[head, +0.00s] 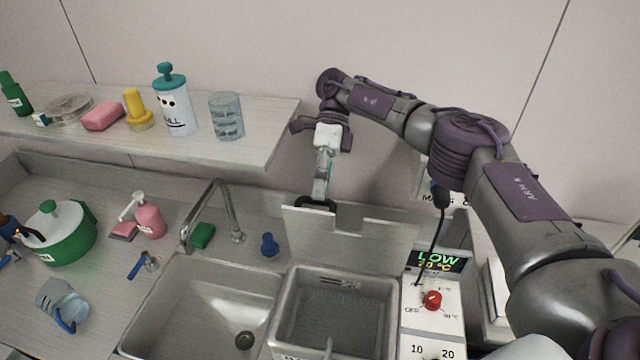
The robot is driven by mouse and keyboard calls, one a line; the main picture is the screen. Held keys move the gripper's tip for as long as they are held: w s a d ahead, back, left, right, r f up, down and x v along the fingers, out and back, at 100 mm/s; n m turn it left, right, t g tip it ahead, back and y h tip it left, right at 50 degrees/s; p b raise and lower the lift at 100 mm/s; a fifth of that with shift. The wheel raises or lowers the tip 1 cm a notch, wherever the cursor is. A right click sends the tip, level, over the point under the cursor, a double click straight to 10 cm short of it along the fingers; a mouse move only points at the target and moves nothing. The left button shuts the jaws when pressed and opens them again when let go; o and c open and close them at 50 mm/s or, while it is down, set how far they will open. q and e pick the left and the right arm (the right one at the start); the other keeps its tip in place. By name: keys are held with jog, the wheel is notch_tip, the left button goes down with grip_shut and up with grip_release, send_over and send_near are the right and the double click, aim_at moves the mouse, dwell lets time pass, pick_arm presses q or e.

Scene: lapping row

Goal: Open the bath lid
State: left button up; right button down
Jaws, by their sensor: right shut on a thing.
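The bath (286,325) is a grey open-topped metal basin right of the sink, with a perforated floor visible inside. Its lid (350,243) is a pale grey panel standing steeply raised along the bath's back edge. A dark handle (316,203) shows at the lid's top edge. My right gripper (322,194) reaches down from above and is shut on this handle. The fingertips partly hide the handle. My left gripper is not in view.
A control panel (433,307) with a red knob and a LOW display stands right of the bath. A sink (190,310) and curved tap (187,235) lie left. A shelf (265,130) with bottles and a glass (226,117) overhangs the back left.

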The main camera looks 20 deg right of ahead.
jog(key=f, duration=0.2)
jog(key=shift+d+f+g+p, duration=0.2)
jog(key=shift+f+g+p, duration=0.1)
jog(key=shift+p, duration=0.05)
jog(key=c, duration=1.5)
grip_release()
jog(key=shift+c, duration=0.2)
jog(key=shift+o, duration=1.3)
jog(key=shift+w+f, duration=0.15)
jog(key=shift+o, duration=0.7)
jog(key=shift+w, duration=0.3)
notch_tip(320, 180, up, 10)
jog(key=shift+w, duration=0.2)
